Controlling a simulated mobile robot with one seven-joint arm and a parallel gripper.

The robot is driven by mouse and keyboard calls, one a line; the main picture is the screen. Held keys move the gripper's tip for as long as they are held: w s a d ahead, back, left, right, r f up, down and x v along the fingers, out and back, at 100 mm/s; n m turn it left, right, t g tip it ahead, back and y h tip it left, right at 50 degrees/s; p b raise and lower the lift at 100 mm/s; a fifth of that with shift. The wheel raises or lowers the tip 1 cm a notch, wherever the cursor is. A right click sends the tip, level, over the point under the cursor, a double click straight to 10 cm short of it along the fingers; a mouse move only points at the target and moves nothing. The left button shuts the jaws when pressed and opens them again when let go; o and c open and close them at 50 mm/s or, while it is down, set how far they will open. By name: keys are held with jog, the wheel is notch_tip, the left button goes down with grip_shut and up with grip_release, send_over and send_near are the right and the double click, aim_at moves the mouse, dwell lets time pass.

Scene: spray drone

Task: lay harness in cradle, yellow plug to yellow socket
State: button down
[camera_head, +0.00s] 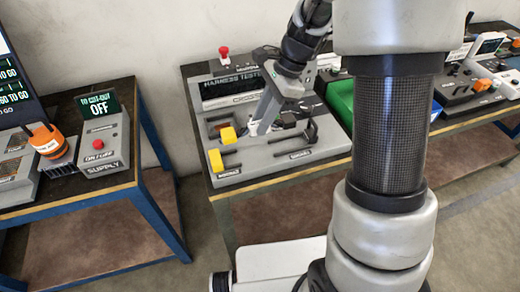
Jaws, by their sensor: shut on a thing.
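The harness tester (270,165) is a grey panel on the middle bench, with a dark lettered display at its back. Two yellow blocks stand at its left side, an upper one (228,135) and a lower one (215,160). I cannot tell which is plug and which is socket. Black upright holders, which look like the cradle (311,132), stand to the right. My gripper (256,127) points down over the panel, just right of the upper yellow block. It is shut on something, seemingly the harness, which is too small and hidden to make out.
A red button (223,52) stands behind the tester. A green bin (342,98) is to its right, partly behind my arm. The left bench carries a supply box (103,140) reading OFF and an orange device (47,140). More equipment (480,85) stands on the right bench.

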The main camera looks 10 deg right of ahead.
notch_tip(320, 180, down, 9)
jog(key=shift+b, duration=0.55)
jog(key=c, duration=1.5)
grip_release()
